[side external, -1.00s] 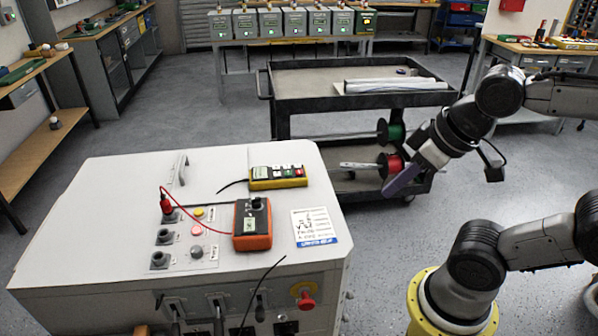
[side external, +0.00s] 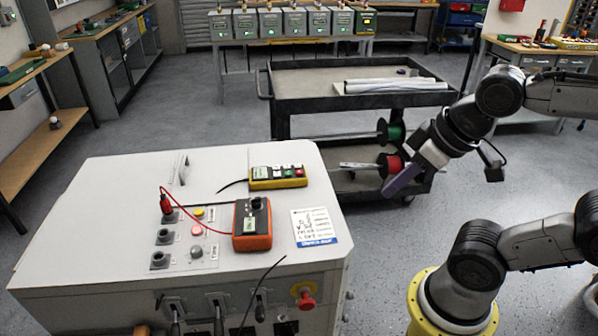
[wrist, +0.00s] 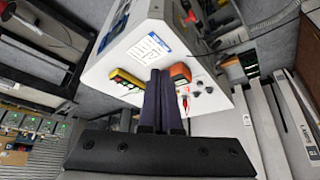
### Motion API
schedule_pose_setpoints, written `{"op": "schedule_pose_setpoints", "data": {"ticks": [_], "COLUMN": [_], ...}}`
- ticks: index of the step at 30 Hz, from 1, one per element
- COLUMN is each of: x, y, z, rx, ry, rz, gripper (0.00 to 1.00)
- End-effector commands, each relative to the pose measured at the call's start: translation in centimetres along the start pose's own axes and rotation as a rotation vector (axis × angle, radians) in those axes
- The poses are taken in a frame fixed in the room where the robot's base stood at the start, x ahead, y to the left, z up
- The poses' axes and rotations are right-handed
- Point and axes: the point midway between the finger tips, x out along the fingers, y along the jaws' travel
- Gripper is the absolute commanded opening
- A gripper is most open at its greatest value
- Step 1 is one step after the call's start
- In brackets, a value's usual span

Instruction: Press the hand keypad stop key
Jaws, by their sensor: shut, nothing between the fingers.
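The hand keypad (side external: 278,177) is a yellow and black handset with a small display and several keys, one of them red at its right end. It lies on the white cabinet top (side external: 120,200), near the back edge. It also shows in the wrist view (wrist: 127,80), left of the fingers. My gripper (side external: 390,192) is at the right in the side view, off the cabinet and well apart from the keypad. Its fingers (wrist: 158,76) are together with nothing between them. The key markings are too small to read.
An orange tester (side external: 252,225) with a red lead stands in front of the keypad, beside a printed card (side external: 314,228). Panel buttons and sockets (side external: 196,230) lie left of it. A black cart (side external: 300,100) with cable spools stands behind. Open floor separates arm and cabinet.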

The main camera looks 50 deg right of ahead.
Motion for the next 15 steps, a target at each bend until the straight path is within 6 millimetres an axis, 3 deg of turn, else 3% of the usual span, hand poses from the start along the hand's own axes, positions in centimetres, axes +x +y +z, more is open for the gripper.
{"op": "schedule_pose_setpoints", "data": {"ticks": [8, 11, 15], "x": [0.0, -0.2, -1.3], "y": [0.0, 0.7, 2.7], "z": [-0.3, -1.8, -6.1], "rx": [0.017, 0.022, -0.018], "ry": [0.013, 0.079, 0.236], "rz": [0.000, 0.032, 0.127], "gripper": [0.00, 0.00, 0.00]}}
